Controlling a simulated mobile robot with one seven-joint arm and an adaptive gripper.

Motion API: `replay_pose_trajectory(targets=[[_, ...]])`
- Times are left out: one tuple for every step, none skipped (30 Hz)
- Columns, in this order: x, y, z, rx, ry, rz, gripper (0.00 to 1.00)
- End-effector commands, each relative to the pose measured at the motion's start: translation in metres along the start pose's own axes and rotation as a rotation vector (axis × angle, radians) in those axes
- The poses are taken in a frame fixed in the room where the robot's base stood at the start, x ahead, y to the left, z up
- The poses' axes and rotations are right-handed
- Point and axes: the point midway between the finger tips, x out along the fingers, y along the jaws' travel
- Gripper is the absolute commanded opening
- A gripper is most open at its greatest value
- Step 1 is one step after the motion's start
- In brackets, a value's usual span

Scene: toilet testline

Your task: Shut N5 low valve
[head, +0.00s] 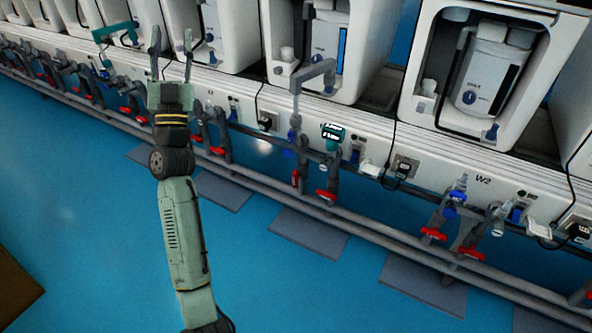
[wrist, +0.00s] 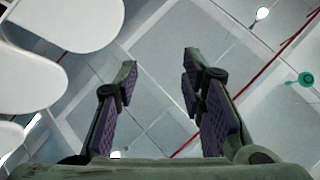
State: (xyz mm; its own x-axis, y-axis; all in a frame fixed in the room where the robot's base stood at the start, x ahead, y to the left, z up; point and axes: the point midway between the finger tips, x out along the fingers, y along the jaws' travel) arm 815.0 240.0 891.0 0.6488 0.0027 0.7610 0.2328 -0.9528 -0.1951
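My gripper (head: 171,58) is raised in front of the white test units, left of the picture's middle, with its two fingers pointing up and apart. It is open and empty, and in the wrist view (wrist: 158,85) a clear gap shows between the fingers. Red-handled low valves sit along the grey pipes, such as a middle pair (head: 327,195), a right pair (head: 432,234) and one below my gripper's right (head: 217,150). My gripper is above this row and touches none of them. I cannot read an N5 label, so I cannot tell which valve is N5 low.
Blue handles (head: 455,196) sit above the red valves at the right. A grey pipe elbow (head: 313,75) and a small dark display (head: 333,131) stand out at mid-line. The blue floor (head: 90,210) is open in front. The wrist view shows ceiling panels (wrist: 155,30) and white rounded shapes (wrist: 70,20).

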Motion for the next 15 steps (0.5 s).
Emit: replay_pose_trajectory(targets=[[-0.022,0.036,0.055,-0.053,-0.067,0.066,0.37],[-0.032,0.057,0.080,-0.085,-0.102,0.106,0.37],[-0.049,0.085,0.113,-0.125,-0.151,0.156,0.37],[-0.063,0.105,0.137,-0.157,-0.189,0.194,0.37],[-0.079,0.126,0.161,-0.187,-0.228,0.232,0.37],[-0.102,0.152,0.191,-0.226,-0.281,0.280,0.37],[-0.121,0.172,0.212,-0.255,-0.322,0.315,0.37],[-0.141,0.190,0.233,-0.283,-0.364,0.350,0.37],[-0.169,0.214,0.258,-0.319,-0.420,0.394,0.37],[-0.190,0.230,0.275,-0.344,-0.460,0.426,0.37],[-0.211,0.244,0.291,-0.367,-0.500,0.453,0.37],[-0.238,0.262,0.309,-0.396,-0.550,0.489,0.37],[-0.257,0.273,0.321,-0.416,-0.585,0.512,0.37],[-0.275,0.283,0.331,-0.434,-0.618,0.533,0.37],[-0.297,0.294,0.343,-0.453,-0.657,0.558,0.37]])
